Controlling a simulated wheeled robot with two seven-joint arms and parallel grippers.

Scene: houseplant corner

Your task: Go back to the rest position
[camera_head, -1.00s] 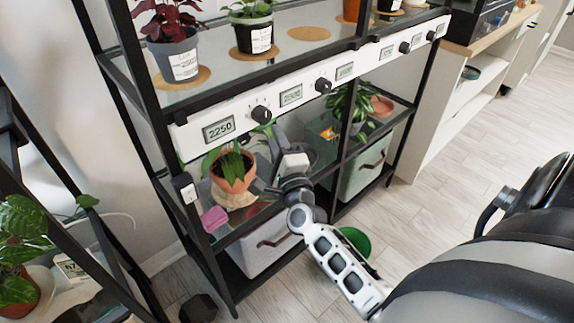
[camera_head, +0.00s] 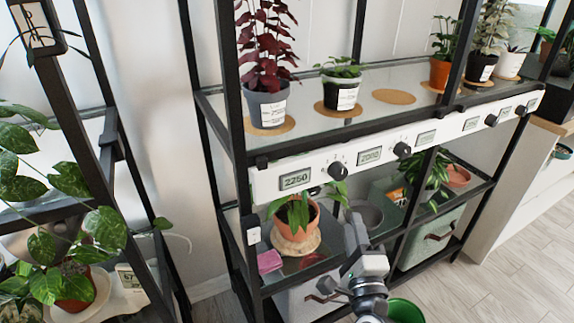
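My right gripper (camera_head: 354,232) is at the lower shelf (camera_head: 290,267) of the black rack, its fingers pointing up and away. It is just right of the terracotta pot (camera_head: 293,222) with a green leafy plant. A visible gap separates it from that pot, and I see nothing held. The fingers are seen from behind and partly merge with the dark grey bowl (camera_head: 365,214) behind them, so their opening is unclear. My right arm reaches in from the bottom edge. My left gripper is not in view.
Potted plants stand on the upper shelf above a white panel (camera_head: 375,155) with knobs and displays. A pink sponge (camera_head: 269,262) lies near the left post. A green bucket (camera_head: 404,311) is on the floor below. Another plant rack stands at left. Floor at right is clear.

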